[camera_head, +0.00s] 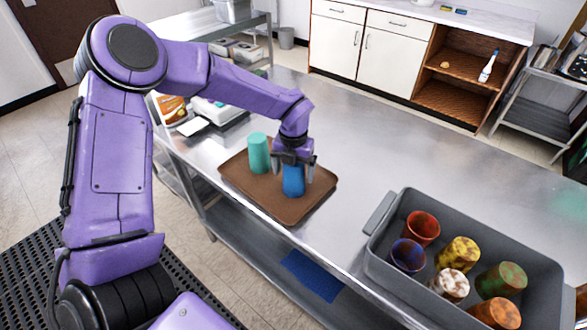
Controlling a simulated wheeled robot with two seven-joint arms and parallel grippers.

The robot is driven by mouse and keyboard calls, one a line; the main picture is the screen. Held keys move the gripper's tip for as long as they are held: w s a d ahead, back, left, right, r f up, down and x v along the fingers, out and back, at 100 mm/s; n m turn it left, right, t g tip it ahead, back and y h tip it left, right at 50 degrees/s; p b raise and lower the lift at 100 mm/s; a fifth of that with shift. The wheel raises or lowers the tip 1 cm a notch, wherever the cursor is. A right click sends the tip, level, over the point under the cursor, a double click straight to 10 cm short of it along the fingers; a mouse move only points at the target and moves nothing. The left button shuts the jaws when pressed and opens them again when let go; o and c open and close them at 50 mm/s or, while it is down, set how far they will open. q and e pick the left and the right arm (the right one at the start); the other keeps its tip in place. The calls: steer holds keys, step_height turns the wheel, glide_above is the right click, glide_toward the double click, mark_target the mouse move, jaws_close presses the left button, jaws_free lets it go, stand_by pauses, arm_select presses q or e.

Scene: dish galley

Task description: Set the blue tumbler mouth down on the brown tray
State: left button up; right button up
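The blue tumbler (293,181) is upright at the brown tray (259,198), right of the tray's middle. I cannot tell from this view which end is its mouth, or whether its lower end touches the tray. My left gripper (294,170) is right above it, with its fingers pointing down on either side of the tumbler's upper part. Whether the fingers press on it is not clear. A teal tumbler (259,153) stands on the tray to the left. My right gripper is not in view.
A grey bin (378,247) at the right holds several coloured, stained tumblers. The steel table (400,150) is clear behind the tray and between tray and bin. Bottles and boxes (215,109) stand at the table's left end.

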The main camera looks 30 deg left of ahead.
arm_select(q)
steer(key=shift+r, duration=0.25)
step_height(320, 180, up, 12)
steer(key=shift+b, duration=0.8)
steer(key=shift+f, duration=0.1)
